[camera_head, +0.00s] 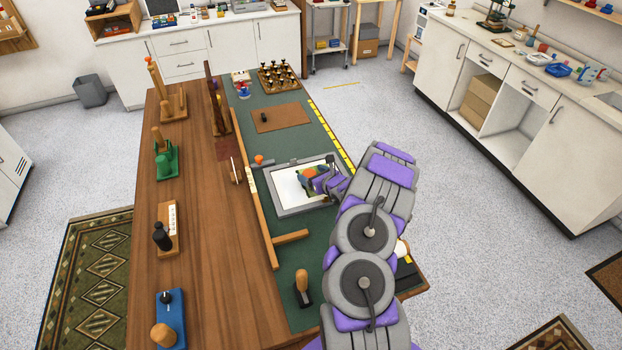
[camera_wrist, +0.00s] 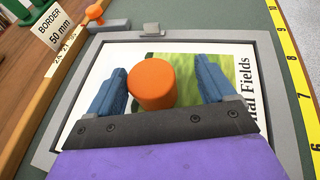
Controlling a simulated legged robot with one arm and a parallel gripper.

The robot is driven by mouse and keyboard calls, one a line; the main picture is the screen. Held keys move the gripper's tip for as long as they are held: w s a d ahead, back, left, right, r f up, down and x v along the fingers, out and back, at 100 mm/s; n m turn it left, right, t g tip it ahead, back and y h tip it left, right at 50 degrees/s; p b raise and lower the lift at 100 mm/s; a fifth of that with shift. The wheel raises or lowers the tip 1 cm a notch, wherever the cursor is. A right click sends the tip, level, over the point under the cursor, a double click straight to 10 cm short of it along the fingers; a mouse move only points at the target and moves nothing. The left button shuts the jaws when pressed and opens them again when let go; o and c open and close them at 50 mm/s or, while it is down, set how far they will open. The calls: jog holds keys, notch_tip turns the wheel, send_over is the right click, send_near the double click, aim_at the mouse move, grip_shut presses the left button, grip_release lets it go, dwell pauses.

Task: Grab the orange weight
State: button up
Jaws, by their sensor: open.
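The orange weight (camera_wrist: 153,85) is a short, smooth cylinder standing on the print (camera_wrist: 98,68) inside the grey frame. It also shows in the head view (camera_head: 309,173), partly hidden by my gripper. My gripper (camera_wrist: 162,77) is open, with its two blue fingers on either side of the weight in the wrist view. The weight looks closer to the left finger, with a visible gap on the right. I cannot tell whether the left finger touches it. In the head view my gripper (camera_head: 320,181) is low over the frame.
The grey frame (camera_head: 281,209) lies on a green mat (camera_head: 297,258) on the wooden bench. An orange knob (camera_wrist: 95,12) is just beyond the frame's upper left corner. A wooden rail (camera_head: 259,217) runs left of it. A brown board (camera_head: 281,117) lies farther back.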

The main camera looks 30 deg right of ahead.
aim_at(309, 175)
jog(key=shift+w+a+f, duration=0.15)
jog(key=shift+w+f, duration=0.1)
jog(key=shift+w, duration=0.2)
jog(key=shift+w+a+f, duration=0.15)
jog(key=shift+w+f, duration=0.05)
jog(key=shift+w, duration=0.2)
jog(key=shift+w+a+r, duration=0.15)
jog(key=shift+w+a, duration=0.25)
jog(key=shift+a, duration=0.1)
jog(key=shift+d, duration=0.6)
jog(key=c, duration=0.5)
jog(key=shift+a, duration=0.4)
jog(key=c, duration=0.6)
jog(key=shift+d, duration=0.1)
grip_shut()
jog(key=shift+d, duration=0.15)
